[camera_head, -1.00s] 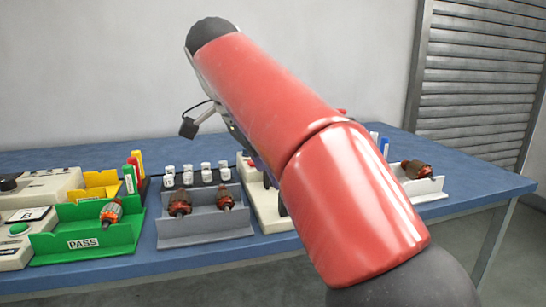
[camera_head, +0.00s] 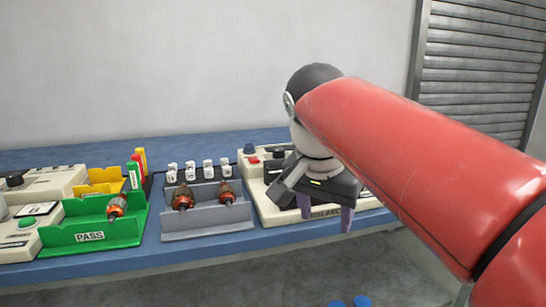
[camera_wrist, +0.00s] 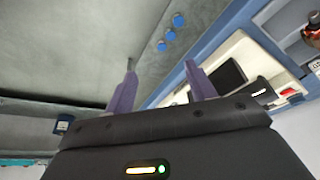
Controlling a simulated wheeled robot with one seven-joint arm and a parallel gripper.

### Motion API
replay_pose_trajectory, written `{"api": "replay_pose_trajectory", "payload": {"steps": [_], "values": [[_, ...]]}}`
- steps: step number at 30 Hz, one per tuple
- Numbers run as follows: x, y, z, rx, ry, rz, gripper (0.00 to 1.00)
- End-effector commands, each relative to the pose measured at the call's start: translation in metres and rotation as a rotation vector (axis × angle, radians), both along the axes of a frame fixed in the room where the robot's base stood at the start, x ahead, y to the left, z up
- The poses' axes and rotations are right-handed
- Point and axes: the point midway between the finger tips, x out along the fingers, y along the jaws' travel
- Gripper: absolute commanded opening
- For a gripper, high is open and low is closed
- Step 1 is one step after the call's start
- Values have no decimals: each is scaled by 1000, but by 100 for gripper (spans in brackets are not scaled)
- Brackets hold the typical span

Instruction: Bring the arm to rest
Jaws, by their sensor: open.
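My red arm (camera_head: 425,165) reaches in from the right side of the head view. It bends down at a dark and white wrist over the front of the bench. My gripper (camera_head: 327,212) hangs in front of a beige machine at the bench's front edge. Its two purple fingers point down, stand apart and have nothing between them. In the wrist view my gripper (camera_wrist: 160,68) is also open and empty, with grey floor and the bench edge beyond the fingers.
The blue bench (camera_head: 180,252) carries a green PASS tray (camera_head: 120,235) with one armature (camera_head: 116,207), a grey tray (camera_head: 210,226) with two armatures, and the beige machine (camera_head: 268,205). Several white-capped pieces stand behind the grey tray. My arm hides the bench's right end.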

Motion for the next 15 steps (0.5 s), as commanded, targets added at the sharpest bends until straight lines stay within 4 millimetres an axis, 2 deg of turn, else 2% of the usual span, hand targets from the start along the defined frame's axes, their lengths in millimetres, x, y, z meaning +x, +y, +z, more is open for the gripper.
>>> {"api": "replay_pose_trajectory", "payload": {"steps": [1,6,12,15], "values": [[-16,-15,-14,6,-5,57,55],[-65,-46,-75,4,-45,292,55],[-112,-64,-145,-33,-112,484,55],[-125,-68,-167,-54,-134,536,55]]}}
